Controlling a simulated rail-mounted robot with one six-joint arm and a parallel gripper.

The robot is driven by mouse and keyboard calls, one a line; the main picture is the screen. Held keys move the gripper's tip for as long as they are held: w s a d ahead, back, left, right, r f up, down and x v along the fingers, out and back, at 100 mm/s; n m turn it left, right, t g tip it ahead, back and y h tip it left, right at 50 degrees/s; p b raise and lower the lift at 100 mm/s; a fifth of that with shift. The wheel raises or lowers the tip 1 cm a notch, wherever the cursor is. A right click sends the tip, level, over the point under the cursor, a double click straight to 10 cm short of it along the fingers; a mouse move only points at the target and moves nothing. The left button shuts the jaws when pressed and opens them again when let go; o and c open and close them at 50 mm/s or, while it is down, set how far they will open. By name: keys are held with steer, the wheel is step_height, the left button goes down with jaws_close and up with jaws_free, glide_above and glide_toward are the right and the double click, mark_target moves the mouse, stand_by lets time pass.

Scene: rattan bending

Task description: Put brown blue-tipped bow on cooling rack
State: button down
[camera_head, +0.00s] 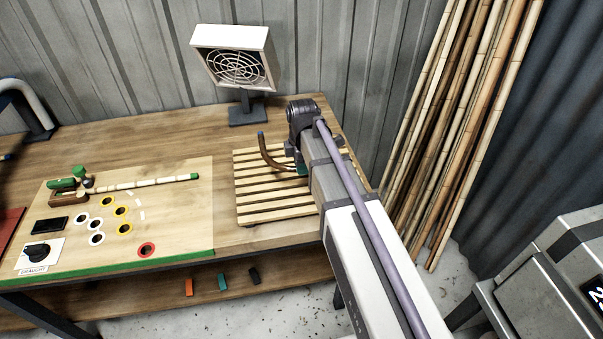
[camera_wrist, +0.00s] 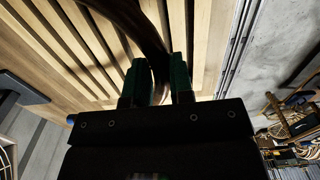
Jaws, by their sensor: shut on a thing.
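The brown bow (camera_head: 267,155) is a curved rod over the slatted wooden cooling rack (camera_head: 275,208). One end points up and its lower part runs into my gripper (camera_head: 301,167). In the wrist view my gripper (camera_wrist: 160,82) has green fingers shut on the dark brown bow (camera_wrist: 147,27), with the rack's slats (camera_wrist: 60,38) behind it. I cannot tell whether the bow touches the slats. A small blue spot shows at the gripper's left edge in the wrist view; I cannot tell whether it is the bow's tip. My arm hides the rack's right side.
A white fan (camera_head: 236,62) stands behind the rack at the wall. A peg board (camera_head: 180,225) with a jointed pale rod (camera_head: 140,184), several ringed holes and a dial (camera_head: 38,252) lies to the left. Tall canes (camera_head: 470,110) lean at the right.

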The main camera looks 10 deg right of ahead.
mark_target(302, 193)
step_height(302, 193, down, 10)
steer(key=b, duration=0.9)
steer(key=shift+f, duration=0.1)
steer(key=shift+r, duration=0.25)
steer(key=shift+f, duration=0.15)
steer(key=c, duration=1)
jaws_free()
